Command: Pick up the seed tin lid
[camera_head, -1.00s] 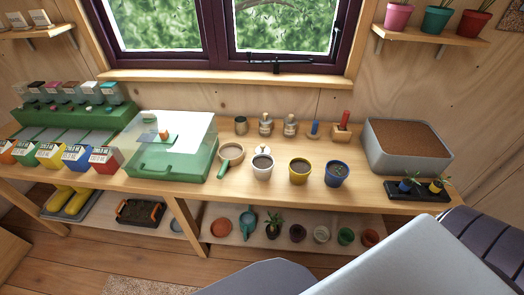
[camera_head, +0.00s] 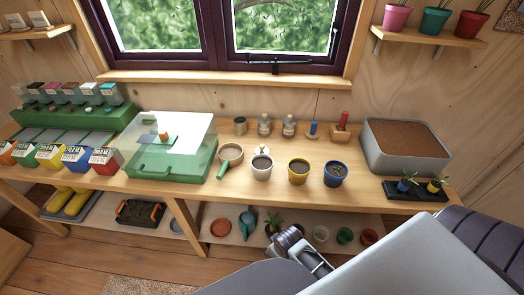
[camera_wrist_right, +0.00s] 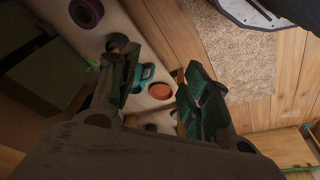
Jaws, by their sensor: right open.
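A small metal tin (camera_head: 240,125) stands at the back of the bench, below the window. A small pale round piece with a knob-like top (camera_head: 262,150) lies behind the white pot; it may be the seed tin lid, but it is too small to be sure. My right gripper (camera_head: 300,248) shows low in the head view, in front of the lower shelf and well below the bench top. In the right wrist view its two fingers (camera_wrist_right: 162,88) are spread apart with nothing between them. My left gripper is not in view.
White, yellow (camera_head: 299,171) and blue pots stand along the bench front. A clear-lidded green box (camera_head: 170,165) is left of them, a grey soil tub (camera_head: 405,150) right. The lower shelf (camera_head: 240,238) holds several pots. The bench edge lies above my right gripper.

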